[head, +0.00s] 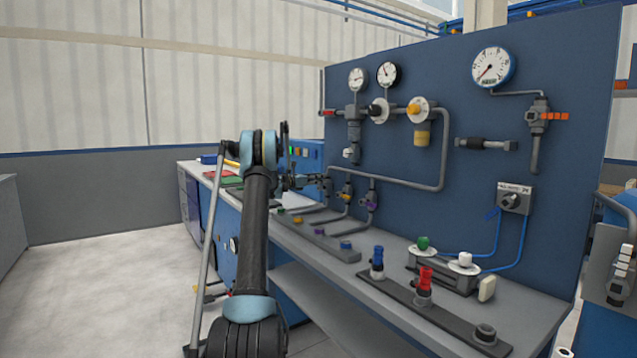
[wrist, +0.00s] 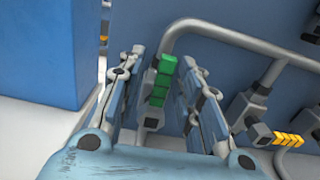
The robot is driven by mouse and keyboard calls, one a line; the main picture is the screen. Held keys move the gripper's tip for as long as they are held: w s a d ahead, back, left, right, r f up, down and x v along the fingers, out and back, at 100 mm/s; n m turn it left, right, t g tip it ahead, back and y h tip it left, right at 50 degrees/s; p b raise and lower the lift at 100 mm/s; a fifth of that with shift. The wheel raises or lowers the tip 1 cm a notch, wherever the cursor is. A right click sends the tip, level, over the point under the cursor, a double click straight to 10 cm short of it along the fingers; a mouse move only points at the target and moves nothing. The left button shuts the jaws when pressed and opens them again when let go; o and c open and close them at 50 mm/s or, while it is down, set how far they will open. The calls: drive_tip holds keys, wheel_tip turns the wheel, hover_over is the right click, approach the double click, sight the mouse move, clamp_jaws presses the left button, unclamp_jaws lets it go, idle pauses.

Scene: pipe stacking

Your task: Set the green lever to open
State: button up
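The green lever (wrist: 160,82) stands between the two fingers of my gripper (wrist: 162,68) in the wrist view. Its stepped green handle runs upward in the picture from a grey valve body (wrist: 149,117) on the pipe. The fingers are apart, one on each side, and a gap shows between each finger and the lever. In the head view my gripper (head: 306,181) is at the left end of the panel's low pipe. I cannot make out the green lever there; my gripper seems to cover it.
A yellow lever (wrist: 288,139) on a neighbouring valve is right of my gripper; it also shows in the head view (head: 347,189), beside a purple one (head: 372,203). A grey pipe (wrist: 235,37) bends above the lever. A blue box (wrist: 38,50) stands close on the left.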

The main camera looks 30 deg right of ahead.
drive_tip(key=a, duration=1.1)
drive_tip(key=shift+s+a, duration=0.15)
drive_tip(key=s+a+m+t+y, duration=0.2)
drive_tip(key=s+a+m+y, duration=0.65)
drive_tip(key=s+a, duration=1.6)
drive_tip(key=s+a+f+m+y, duration=0.3)
drive_tip(key=s+a+f, duration=0.4)
drive_tip(key=s+a, duration=0.2)
drive_tip(key=s+a+f+m+y, duration=0.3)
drive_tip(key=s+a+f, duration=0.4)
drive_tip(key=s, duration=0.5)
drive_tip(key=s+a+f+m+y, duration=0.3)
drive_tip(key=s+a+f, duration=0.4)
drive_tip(key=s+a, duration=0.4)
drive_tip(key=shift+s+a+f+m, duration=0.2)
drive_tip(key=shift+s+a+m, duration=0.2)
drive_tip(key=shift+a, duration=0.2)
drive_tip(key=shift+y, duration=0.25)
